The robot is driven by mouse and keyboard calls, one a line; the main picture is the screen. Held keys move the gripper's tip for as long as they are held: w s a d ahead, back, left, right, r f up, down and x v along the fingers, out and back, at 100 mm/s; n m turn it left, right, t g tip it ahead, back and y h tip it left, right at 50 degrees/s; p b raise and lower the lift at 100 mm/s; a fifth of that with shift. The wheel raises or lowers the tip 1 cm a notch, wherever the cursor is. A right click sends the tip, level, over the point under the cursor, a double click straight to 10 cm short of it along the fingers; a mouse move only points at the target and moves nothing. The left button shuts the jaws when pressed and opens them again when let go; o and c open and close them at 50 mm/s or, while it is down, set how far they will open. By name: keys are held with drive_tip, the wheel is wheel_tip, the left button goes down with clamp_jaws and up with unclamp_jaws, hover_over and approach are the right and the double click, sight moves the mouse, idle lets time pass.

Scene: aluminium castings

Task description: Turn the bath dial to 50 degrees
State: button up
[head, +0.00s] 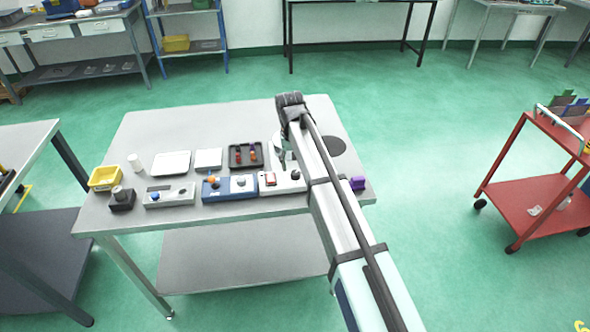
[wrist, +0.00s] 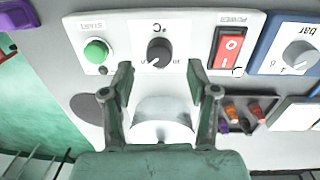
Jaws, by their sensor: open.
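The bath dial is a dark round knob (wrist: 159,52) under a "°C" label on a white panel (wrist: 190,30), shown upside down in the wrist view. A pale mark on the knob seems to point to the picture's lower left; the scale figures are too small to read. My gripper (wrist: 159,76) is open and empty, its fingertips apart on either side just below the dial in the wrist view, not visibly touching it. A whitish round vessel (wrist: 162,122) shows between the fingers. In the head view my gripper (head: 282,156) is over the panel's far side, partly hidden by my arm.
On the panel, a green START button (wrist: 96,51) and a red POWER switch (wrist: 228,46) flank the dial. A blue panel with a "bar" knob (wrist: 299,54) is beside it. A dark tray (head: 236,164) holds coloured pieces. A purple object (head: 357,183) lies at the table's right end.

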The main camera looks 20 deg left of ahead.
sight(293, 173)
wheel_tip(293, 173, up, 8)
drive_tip(key=shift+s+a, duration=0.15)
drive_tip(key=shift+a, duration=0.05)
drive_tip(key=shift+r, duration=0.1)
idle(0.4)
